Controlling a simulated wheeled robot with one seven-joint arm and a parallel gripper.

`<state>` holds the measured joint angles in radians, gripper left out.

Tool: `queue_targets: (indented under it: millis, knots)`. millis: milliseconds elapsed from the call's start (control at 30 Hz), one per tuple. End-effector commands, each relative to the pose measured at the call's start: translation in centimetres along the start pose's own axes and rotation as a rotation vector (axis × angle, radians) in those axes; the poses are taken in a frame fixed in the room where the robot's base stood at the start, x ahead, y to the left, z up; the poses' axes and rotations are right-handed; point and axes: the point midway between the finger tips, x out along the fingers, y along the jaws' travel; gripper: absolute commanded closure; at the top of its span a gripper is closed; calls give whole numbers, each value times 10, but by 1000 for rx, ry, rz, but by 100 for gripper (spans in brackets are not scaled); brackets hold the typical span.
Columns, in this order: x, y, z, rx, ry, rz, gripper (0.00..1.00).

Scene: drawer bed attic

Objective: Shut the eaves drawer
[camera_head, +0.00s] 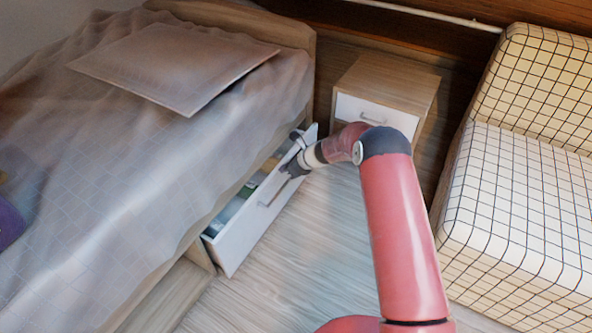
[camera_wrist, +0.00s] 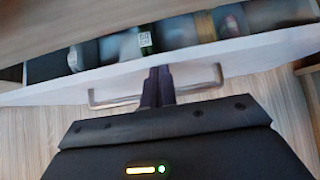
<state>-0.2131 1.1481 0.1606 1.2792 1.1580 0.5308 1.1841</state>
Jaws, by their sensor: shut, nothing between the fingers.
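The eaves drawer (camera_head: 240,232) is a white-fronted drawer under the bed, pulled partly out over the floor. Items show inside it behind the front panel. In the wrist view its white front (camera_wrist: 255,58) crosses the picture, with a metal bar handle (camera_wrist: 205,88) below the top edge. My gripper (camera_head: 287,168) is at the upper part of the drawer front, near the handle. In the wrist view its two fingers (camera_wrist: 158,75) are together, in front of the panel at the handle's middle, with nothing between them. Whether the fingertips touch the panel is unclear.
The bed (camera_head: 110,190) with a grey cover and a flat pillow (camera_head: 175,65) stands on the left. A small nightstand (camera_head: 375,112) with a white drawer is behind my arm. A checked sofa (camera_head: 520,200) is on the right. The wood floor (camera_head: 300,270) between is clear.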

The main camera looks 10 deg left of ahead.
Motion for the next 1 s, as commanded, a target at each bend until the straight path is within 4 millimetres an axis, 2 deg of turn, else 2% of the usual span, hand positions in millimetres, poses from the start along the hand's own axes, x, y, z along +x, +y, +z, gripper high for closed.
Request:
queue_targets:
  millis: [200, 700, 867, 1000]
  knots:
    - [8, 3, 6, 1, 1, 1, 100]
    - [8, 3, 6, 2, 2, 0, 100]
    - [1, -2, -1, 3, 2, -1, 100]
    - [-12, -10, -14, 0, 0, 1, 100]
